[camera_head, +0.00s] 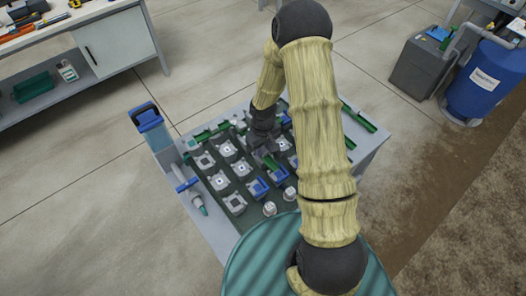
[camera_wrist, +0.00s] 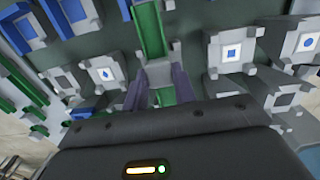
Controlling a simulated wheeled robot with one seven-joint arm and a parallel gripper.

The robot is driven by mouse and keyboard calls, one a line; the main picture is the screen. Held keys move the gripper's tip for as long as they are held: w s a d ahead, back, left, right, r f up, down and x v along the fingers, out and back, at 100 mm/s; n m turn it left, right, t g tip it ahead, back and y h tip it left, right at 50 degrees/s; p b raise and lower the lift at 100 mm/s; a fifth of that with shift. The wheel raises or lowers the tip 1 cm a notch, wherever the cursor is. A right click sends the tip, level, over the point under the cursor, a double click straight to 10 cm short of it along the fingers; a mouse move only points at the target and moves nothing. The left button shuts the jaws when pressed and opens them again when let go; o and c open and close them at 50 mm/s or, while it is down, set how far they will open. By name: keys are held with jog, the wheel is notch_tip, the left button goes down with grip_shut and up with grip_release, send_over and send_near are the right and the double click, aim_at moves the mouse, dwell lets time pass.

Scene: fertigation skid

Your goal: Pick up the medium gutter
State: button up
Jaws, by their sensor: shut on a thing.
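My gripper (camera_wrist: 159,90) points down over the board on the table, and in the head view (camera_head: 267,150) it is partly hidden by my arm. Its fingers are shut on a green gutter (camera_wrist: 149,30), a channel-shaped piece that runs up the wrist view from between the fingers. A grey holder block (camera_wrist: 159,73) stands at the fingertips, around or under the gutter; I cannot tell whether the gutter is clear of it. Other green gutters lie at the board's left (camera_head: 212,131) and right (camera_head: 358,116). I cannot judge the held gutter's size class from here.
Grey holders with white marked tops (camera_wrist: 231,52) stand close on both sides of my gripper. Blue pieces (camera_head: 258,188) sit among them. A teal drum (camera_head: 250,262) is in front.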

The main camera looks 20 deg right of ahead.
aim_at(263, 149)
jog(key=shift+r, duration=0.15)
notch_tip(263, 149, up, 10)
jog(key=shift+b, duration=0.35)
dwell(0.6)
